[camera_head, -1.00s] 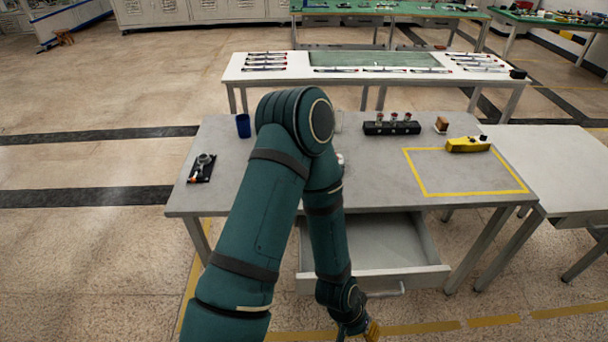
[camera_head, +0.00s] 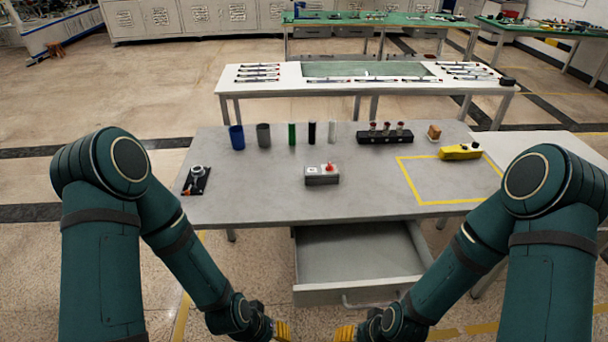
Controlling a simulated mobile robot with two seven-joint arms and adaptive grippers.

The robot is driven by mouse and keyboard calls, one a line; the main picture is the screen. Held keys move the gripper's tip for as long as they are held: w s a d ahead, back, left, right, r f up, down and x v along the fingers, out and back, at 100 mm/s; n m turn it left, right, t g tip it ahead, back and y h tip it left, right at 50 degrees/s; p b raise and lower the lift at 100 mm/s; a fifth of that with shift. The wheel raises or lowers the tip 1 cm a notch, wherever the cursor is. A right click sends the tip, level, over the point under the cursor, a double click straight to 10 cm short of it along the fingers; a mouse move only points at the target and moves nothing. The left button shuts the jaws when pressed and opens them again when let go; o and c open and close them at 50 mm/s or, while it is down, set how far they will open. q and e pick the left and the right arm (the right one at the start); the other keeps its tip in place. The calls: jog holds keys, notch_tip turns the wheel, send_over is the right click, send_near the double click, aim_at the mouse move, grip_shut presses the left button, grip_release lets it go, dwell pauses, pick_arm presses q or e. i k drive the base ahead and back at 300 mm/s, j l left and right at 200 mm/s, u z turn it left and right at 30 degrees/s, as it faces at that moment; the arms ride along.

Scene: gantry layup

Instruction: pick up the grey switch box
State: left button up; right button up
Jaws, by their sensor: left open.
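The grey switch box (camera_head: 321,176), with a red button on top, sits upright on the middle of the grey table (camera_head: 260,205). My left gripper (camera_head: 282,331) is low at the bottom edge of the picture, in front of the table and well apart from the box. It is open, with only its yellow fingers partly showing. My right gripper (camera_head: 345,333) is beside it, also cut by the bottom edge; its jaw opening cannot be made out. Nothing hides the box.
A drawer (camera_head: 355,292) stands open under the table's front. Blue (camera_head: 237,137) and grey (camera_head: 263,135) cups and several cylinders line the back. A black rack (camera_head: 385,136), a wooden block (camera_head: 434,132) and a yellow device (camera_head: 460,152) are at right. A black-based tool (camera_head: 197,181) lies left.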

aim_at(314, 175)
jog(key=i+j+z, duration=0.15)
jog(key=j+z, duration=0.15)
jog(key=i+j+z, duration=0.15)
jog(key=j+z, duration=0.2)
jog(key=i+j+z, duration=0.1)
jog(key=j+z, duration=0.5)
jog(key=i, duration=0.05)
